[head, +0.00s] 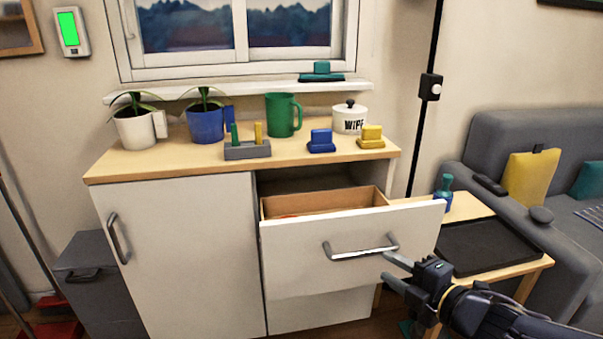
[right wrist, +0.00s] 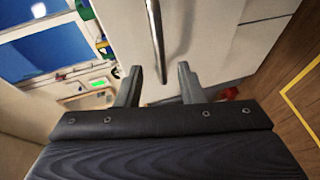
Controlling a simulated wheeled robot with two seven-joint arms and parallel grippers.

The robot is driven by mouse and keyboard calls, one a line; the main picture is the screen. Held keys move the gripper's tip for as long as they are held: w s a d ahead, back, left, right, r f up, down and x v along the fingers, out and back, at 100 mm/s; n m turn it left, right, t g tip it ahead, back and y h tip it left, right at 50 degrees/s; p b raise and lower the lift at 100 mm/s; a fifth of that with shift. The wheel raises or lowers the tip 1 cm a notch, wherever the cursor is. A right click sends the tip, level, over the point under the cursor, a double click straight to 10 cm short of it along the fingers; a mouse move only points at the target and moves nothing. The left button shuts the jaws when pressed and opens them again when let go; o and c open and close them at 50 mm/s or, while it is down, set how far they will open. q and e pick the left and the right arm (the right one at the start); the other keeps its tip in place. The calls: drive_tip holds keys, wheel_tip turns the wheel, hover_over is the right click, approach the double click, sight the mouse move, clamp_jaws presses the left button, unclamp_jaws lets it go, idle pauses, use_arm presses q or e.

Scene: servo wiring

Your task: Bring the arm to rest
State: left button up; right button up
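The top drawer (head: 300,248) of the white cabinet stands pulled open. Its metal bar handle (head: 350,252) is on the front face, and it also shows in the right wrist view (right wrist: 154,35). My right gripper (head: 388,267) is just in front of the drawer front, by the right end of the handle. In the right wrist view its two fingers (right wrist: 160,67) are apart, with the end of the handle appearing between them; I cannot tell whether they touch it. Nothing is held. My left gripper is not in view.
Plants, a green mug (head: 283,115), a white pot (head: 349,118) and small coloured blocks stand on the cabinet top (head: 190,155). A low table with a black tray (head: 490,247) and a bottle is close behind my right arm. A grey sofa (head: 480,135) is at right.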

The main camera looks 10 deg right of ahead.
drive_tip(key=s+d+f+m+g+h, duration=0.15)
drive_tip(key=s+d+m+h, duration=0.45)
drive_tip(key=m, duration=0.8)
drive_tip(key=s+a+f+m+g+y, duration=0.2)
drive_tip(key=s+a+m+g, duration=0.25)
drive_tip(key=s, duration=0.25)
drive_tip(key=s+a+f+m+g+y, duration=0.1)
drive_tip(key=s+a+f+m+g, duration=0.2)
drive_tip(key=s+a+m, duration=0.25)
wheel_tip(320, 180, up, 32)
drive_tip(key=p, duration=3.2)
drive_tip(key=shift+s+a+n, duration=0.4)
drive_tip(key=shift+s, duration=0.05)
